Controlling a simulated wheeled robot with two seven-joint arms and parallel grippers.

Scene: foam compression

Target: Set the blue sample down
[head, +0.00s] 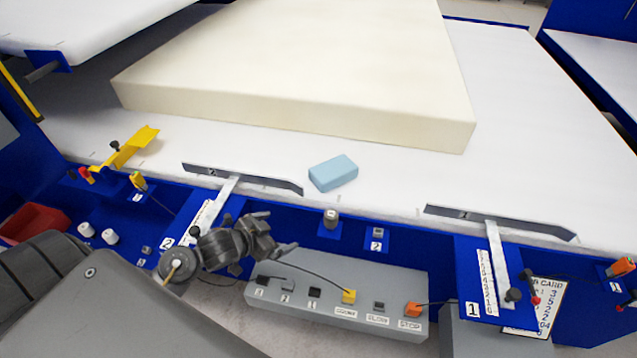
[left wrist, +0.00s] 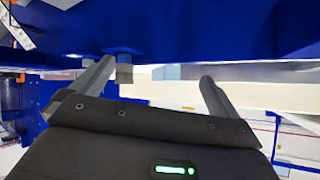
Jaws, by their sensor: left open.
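The light blue sample (head: 333,173) is a small rounded block lying flat on the white table top (head: 400,182), in front of the large cream foam slab (head: 300,75). My left gripper (head: 268,236) is lower and left of the sample, at the table's blue front side, apart from it. In the left wrist view, the gripper's two fingers (left wrist: 156,74) are spread with nothing held. A pale blue patch that looks like the sample (left wrist: 172,72) shows beyond and between them, partly cut off by a blue edge. My right gripper is not in view.
Two dark measuring bars (head: 243,178) and (head: 500,222) run along the table's front edge. A yellow clamp-like part (head: 130,148) stands at the left. A grey control box (head: 335,295) with buttons is below the edge. The table around the sample is clear.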

